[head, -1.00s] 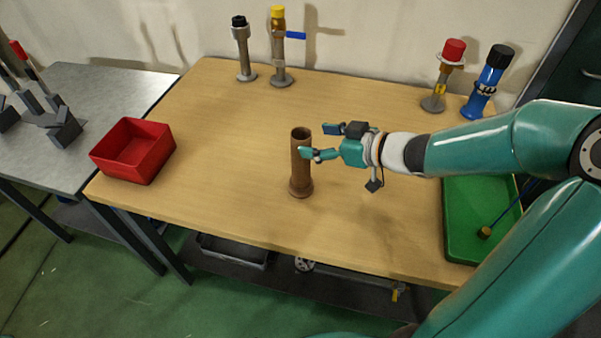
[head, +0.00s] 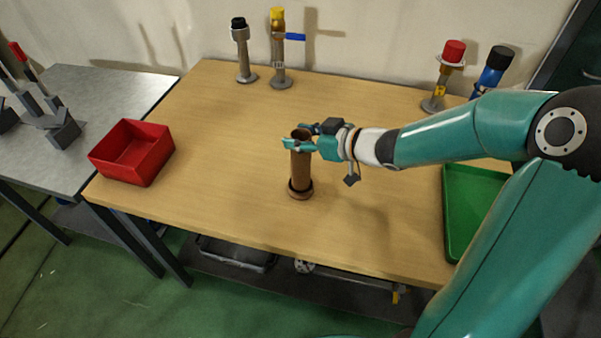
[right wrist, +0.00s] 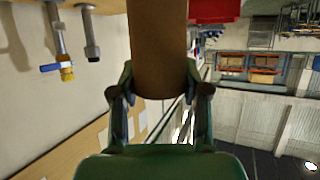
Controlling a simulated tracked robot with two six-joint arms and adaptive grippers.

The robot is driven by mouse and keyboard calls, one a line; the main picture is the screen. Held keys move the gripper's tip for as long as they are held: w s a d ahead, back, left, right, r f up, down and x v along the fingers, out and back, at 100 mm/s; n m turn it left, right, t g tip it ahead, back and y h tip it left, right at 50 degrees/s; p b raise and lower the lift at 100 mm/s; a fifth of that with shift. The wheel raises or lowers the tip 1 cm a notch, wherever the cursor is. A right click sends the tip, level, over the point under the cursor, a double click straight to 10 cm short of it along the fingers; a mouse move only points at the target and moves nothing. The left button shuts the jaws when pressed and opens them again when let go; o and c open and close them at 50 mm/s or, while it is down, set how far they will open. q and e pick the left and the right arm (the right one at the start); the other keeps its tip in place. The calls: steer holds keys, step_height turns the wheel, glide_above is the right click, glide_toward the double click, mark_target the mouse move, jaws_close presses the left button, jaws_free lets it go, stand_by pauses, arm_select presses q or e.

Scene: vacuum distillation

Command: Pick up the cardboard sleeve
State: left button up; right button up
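The cardboard sleeve (head: 301,168) is a brown upright tube near the middle of the wooden table. A wider brown ring surrounds its foot, with a dark band above it. My right gripper (head: 298,136) is at the sleeve's upper end, with one finger on the near side and one on the far side. In the right wrist view the sleeve (right wrist: 158,40) fills the space between the fingers (right wrist: 158,92), which look pressed to its sides. Whether the sleeve is clear of the table is hard to tell. My left gripper is not in view.
A red open box (head: 133,151) sits at the table's left edge. Black-topped (head: 243,52) and yellow-topped (head: 279,50) pipe fittings stand at the back, with red-topped (head: 442,78) and blue (head: 490,70) ones back right. A green tray (head: 470,200) lies right, partly behind my arm.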

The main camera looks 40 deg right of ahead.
jaws_close()
steer(key=shift+r, duration=0.15)
